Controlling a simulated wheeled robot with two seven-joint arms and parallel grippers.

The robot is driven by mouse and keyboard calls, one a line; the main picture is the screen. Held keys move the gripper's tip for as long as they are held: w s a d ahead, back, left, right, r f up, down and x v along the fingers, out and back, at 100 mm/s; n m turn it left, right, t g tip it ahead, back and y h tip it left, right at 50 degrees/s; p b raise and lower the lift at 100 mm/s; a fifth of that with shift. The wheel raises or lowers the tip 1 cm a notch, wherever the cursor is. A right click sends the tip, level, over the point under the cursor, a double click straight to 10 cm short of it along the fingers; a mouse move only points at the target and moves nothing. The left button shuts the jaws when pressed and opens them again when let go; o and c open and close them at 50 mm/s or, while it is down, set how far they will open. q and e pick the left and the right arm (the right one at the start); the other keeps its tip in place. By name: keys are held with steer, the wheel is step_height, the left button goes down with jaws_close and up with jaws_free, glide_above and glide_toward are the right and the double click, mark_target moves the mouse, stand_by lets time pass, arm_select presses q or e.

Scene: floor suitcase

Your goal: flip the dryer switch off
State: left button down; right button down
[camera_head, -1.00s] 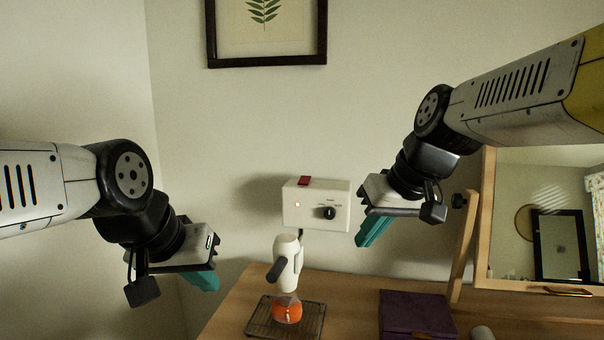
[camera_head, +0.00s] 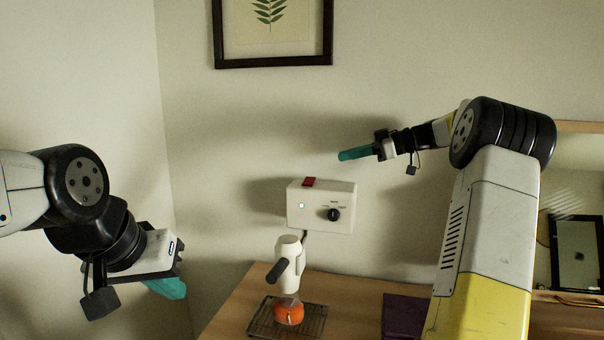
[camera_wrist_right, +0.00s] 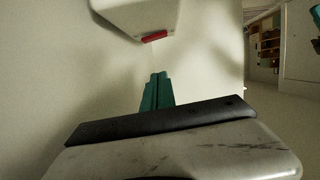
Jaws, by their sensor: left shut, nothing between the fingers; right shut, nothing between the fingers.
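The white dryer control box (camera_head: 318,222) is on the wall, with a red switch (camera_head: 309,182) on its top, a black dial (camera_head: 334,214) and a small pale light (camera_head: 301,205) on its front. A white dryer with a dark handle (camera_head: 288,266) stands below it. My right gripper (camera_head: 342,156) is shut and empty, above and right of the red switch, apart from it. In the right wrist view the shut teal fingers (camera_wrist_right: 157,76) point toward the box (camera_wrist_right: 140,14) and its red switch (camera_wrist_right: 154,37). My left gripper (camera_head: 182,290) is shut and empty at lower left.
A wooden table (camera_head: 240,312) carries a dark rack (camera_head: 262,318) with an orange item (camera_head: 289,312) under the dryer, and a purple box (camera_head: 402,315). A mirror (camera_head: 575,220) stands at right. A framed leaf picture (camera_head: 272,62) hangs above.

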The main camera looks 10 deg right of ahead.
steer(key=shift+w+d+n+y, duration=0.3)
steer(key=shift+w+d+n, duration=0.1)
steer(key=shift+w+d, duration=0.2)
glide_above(318, 183)
steer(key=s, duration=0.1)
steer(key=shift+d+f, duration=0.2)
steer(key=shift+f, duration=0.9)
steer(key=f, duration=0.3)
steer(key=shift+w+a, duration=0.15)
steer(key=shift+w, duration=0.2)
steer(key=shift+w+f, duration=0.1)
steer(key=shift+f, duration=0.45)
